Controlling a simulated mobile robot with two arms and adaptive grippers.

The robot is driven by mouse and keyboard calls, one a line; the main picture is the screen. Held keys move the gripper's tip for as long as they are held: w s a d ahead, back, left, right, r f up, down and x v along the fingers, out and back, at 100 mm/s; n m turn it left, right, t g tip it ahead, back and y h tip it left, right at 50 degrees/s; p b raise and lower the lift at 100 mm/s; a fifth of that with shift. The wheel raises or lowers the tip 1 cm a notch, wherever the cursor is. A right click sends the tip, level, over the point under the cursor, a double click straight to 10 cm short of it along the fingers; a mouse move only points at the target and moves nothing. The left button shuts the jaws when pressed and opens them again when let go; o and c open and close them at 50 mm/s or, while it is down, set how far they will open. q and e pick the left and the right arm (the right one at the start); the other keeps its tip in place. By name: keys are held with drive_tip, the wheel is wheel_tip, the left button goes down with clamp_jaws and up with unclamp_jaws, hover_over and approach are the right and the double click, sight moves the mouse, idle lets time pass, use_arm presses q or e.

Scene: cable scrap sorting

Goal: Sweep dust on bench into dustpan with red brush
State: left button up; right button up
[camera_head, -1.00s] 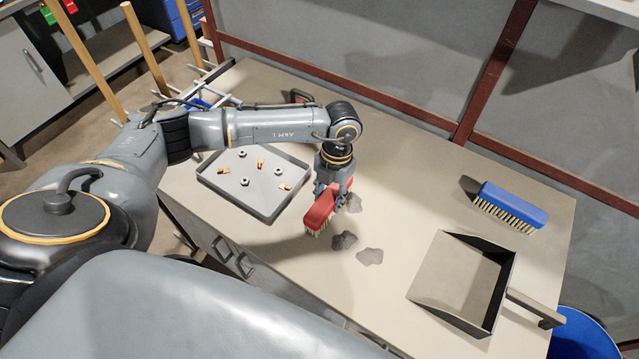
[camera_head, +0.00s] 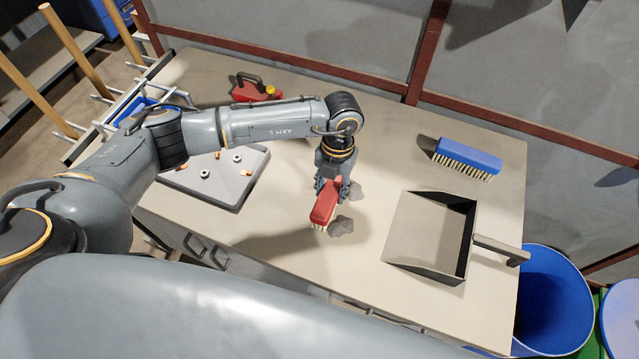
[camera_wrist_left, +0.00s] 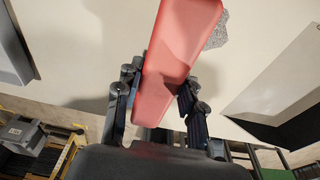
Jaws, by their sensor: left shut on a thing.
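My left gripper (camera_head: 330,184) is shut on the red brush (camera_head: 325,201) and holds it low over the middle of the bench, with its pale bristles pointing down. Whether the bristles touch the bench is unclear. More dust may be hidden under the brush. The black dustpan (camera_head: 418,232) lies to the right of the brush, its open side facing the brush. The left wrist view shows the brush (camera_wrist_left: 178,60), dust (camera_wrist_left: 218,32) and dustpan (camera_wrist_left: 275,85).
A blue brush (camera_head: 468,155) lies behind the dustpan. A blue bin (camera_head: 548,290) stands off the bench's right end. The bench around the dustpan is clear.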

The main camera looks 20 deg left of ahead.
use_arm(q)
drive_tip(key=d+b, duration=0.1)
drive_tip(key=d, duration=0.5)
drive_tip(key=shift+s+d, duration=0.1)
drive_tip(key=d+b, duration=0.2)
drive_tip(key=d, duration=0.3)
drive_tip(key=shift+f, duration=0.1)
drive_tip(key=shift+s+d+b, duration=0.1)
drive_tip(key=shift+d+b, duration=0.2)
drive_tip(key=shift+d, duration=0.55)
drive_tip(key=a+r+p, duration=0.5)
drive_tip(key=r, duration=0.2)
drive_tip(key=shift+p, duration=0.3)
drive_tip(key=shift+a+r, duration=0.1)
drive_tip(key=shift+a, duration=0.05)
idle(0.5)
